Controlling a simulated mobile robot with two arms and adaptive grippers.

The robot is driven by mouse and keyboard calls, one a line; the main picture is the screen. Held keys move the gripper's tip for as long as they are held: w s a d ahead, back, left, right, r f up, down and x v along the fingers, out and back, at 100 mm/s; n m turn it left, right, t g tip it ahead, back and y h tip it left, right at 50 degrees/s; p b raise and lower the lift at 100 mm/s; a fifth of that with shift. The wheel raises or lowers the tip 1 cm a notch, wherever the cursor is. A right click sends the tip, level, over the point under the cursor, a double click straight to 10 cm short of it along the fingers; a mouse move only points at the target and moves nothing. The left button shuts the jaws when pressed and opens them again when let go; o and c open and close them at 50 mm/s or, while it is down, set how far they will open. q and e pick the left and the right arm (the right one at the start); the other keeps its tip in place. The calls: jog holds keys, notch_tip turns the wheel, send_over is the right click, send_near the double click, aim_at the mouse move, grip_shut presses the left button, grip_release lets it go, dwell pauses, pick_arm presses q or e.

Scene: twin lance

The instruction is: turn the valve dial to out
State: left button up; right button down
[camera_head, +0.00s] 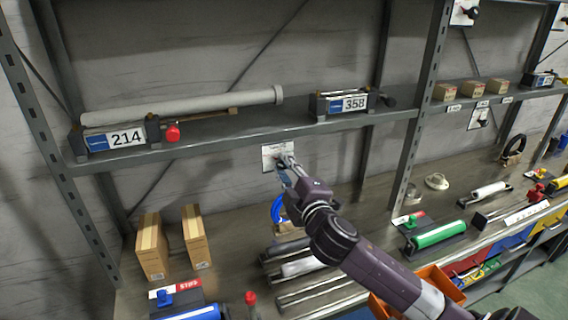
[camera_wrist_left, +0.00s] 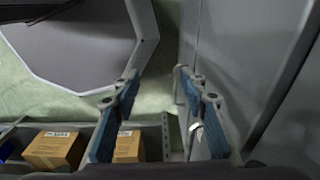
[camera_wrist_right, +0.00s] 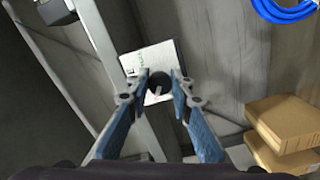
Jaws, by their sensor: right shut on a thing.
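The valve dial is a dark round knob (camera_wrist_right: 158,81) with a pale mark on it, on a white plate (camera_wrist_right: 148,58). In the head view the plate (camera_head: 272,156) is on the grey back wall just under the shelf. My right gripper (camera_wrist_right: 161,76) has one finger on each side of the knob and is shut on it. In the head view my right gripper (camera_head: 285,162) covers most of the dial. The plate's lettering is too small to read. My left gripper (camera_wrist_left: 158,90) is open and empty, out of the head view.
The shelf (camera_head: 230,128) above carries a long grey tube (camera_head: 185,106) and holders labelled 214 and 358. Cardboard boxes (camera_head: 152,247), a blue coil (camera_head: 278,209) and several rods are on the bench below. A shelf upright (camera_head: 415,140) stands right of my right arm.

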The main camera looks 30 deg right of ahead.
jog(key=shift+n, duration=0.4)
jog(key=c, duration=1.7)
grip_release()
jog(key=v, duration=1.2)
jog(key=shift+s+d, duration=0.1)
jog(key=shift+f, duration=0.1)
